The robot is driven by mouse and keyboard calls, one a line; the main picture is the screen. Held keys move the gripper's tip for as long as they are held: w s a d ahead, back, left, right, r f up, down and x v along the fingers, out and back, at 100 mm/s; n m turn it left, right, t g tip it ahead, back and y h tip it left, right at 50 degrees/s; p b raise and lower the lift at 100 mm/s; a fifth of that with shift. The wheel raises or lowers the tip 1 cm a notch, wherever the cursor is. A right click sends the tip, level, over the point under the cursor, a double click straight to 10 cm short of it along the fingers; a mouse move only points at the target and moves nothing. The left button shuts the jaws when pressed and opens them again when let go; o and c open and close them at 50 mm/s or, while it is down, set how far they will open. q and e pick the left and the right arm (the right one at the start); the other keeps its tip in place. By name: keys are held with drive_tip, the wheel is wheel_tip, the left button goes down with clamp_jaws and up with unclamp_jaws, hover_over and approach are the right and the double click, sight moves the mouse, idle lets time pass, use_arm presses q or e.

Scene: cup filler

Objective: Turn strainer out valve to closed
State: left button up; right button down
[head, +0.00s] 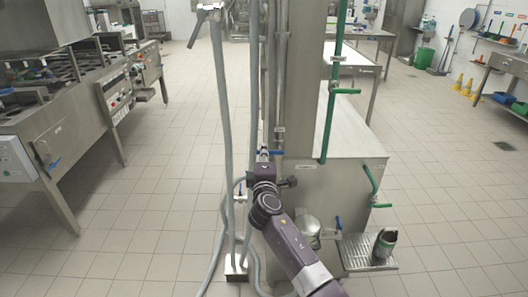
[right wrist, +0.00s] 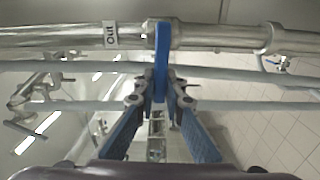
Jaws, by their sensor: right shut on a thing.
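The valve's blue lever (right wrist: 162,50) sits on a metal pipe (right wrist: 215,37) beside a label reading "Out" (right wrist: 111,35) in the right wrist view. In that view the lever appears to point across the pipe. My right gripper (right wrist: 160,88) is shut on the lever's lower end, with one blue-padded finger on each side. In the head view my right gripper (head: 264,160) reaches up to the left side of a steel tank (head: 335,185). A bit of blue lever shows there, mostly hidden by the gripper. My left gripper is not in view.
Grey hoses (head: 224,130) and vertical pipes stand just left of my right gripper. A green pipe (head: 329,125) and a drip tray (head: 358,252) with a dark jug (head: 384,243) are to the right. The tiled floor on both sides is open.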

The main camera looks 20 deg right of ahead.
drive_tip(key=shift+f+n, duration=0.1)
drive_tip(key=shift+n, duration=0.2)
drive_tip(key=c, duration=2)
unclamp_jaws()
drive_tip(key=shift+s, duration=0.1)
drive_tip(key=v, duration=1.2)
drive_tip(key=shift+f, duration=0.1)
